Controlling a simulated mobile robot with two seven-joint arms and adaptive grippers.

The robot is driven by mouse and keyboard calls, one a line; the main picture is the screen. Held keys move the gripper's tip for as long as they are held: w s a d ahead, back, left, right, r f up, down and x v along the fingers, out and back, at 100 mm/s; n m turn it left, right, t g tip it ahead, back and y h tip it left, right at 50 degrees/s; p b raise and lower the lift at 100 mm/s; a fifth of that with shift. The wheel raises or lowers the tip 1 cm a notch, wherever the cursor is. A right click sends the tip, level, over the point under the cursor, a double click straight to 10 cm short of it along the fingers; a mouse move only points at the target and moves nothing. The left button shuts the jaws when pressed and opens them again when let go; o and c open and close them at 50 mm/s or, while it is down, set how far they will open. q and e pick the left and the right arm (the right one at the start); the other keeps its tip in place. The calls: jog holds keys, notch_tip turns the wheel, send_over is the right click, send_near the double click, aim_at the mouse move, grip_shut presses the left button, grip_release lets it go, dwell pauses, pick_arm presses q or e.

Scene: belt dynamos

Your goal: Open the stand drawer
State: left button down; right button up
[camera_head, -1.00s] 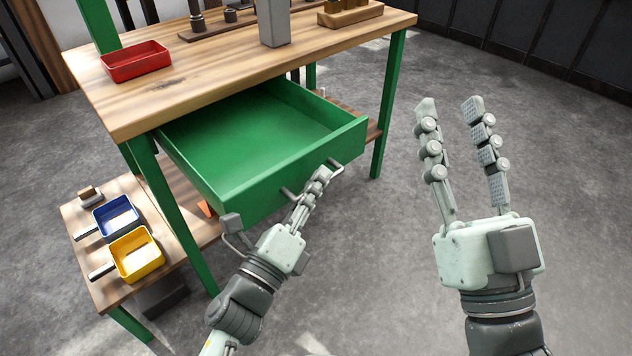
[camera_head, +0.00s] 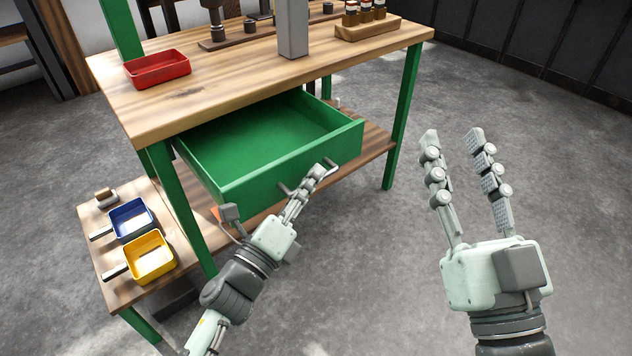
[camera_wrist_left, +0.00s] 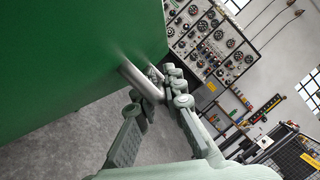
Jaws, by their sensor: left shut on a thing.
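The green stand drawer (camera_head: 262,172) is partly out from under the wooden tabletop, and its empty inside shows. Its grey bar handle (camera_head: 332,164) is on the front panel. My left gripper (camera_head: 314,173) is shut on the handle, with its fingers hiding the middle of the bar. In the left wrist view, the fingers close around the metal handle (camera_wrist_left: 141,82) beside the green drawer front (camera_wrist_left: 75,60). My right gripper (camera_head: 455,142) is open and empty, held up to the right of the drawer, clear of the stand.
A red tray (camera_head: 157,70), a grey post (camera_head: 292,30) and a wooden rack (camera_head: 368,27) stand on the tabletop. A low side shelf at left holds a blue bin (camera_head: 132,219) and a yellow bin (camera_head: 150,256). The floor right of the stand is clear.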

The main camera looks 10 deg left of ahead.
pick_arm(q)
jog(key=c, duration=1.9)
grip_release()
jog(key=shift+f, duration=0.15)
jog(key=v, duration=1.2)
jog(key=shift+f, duration=0.1)
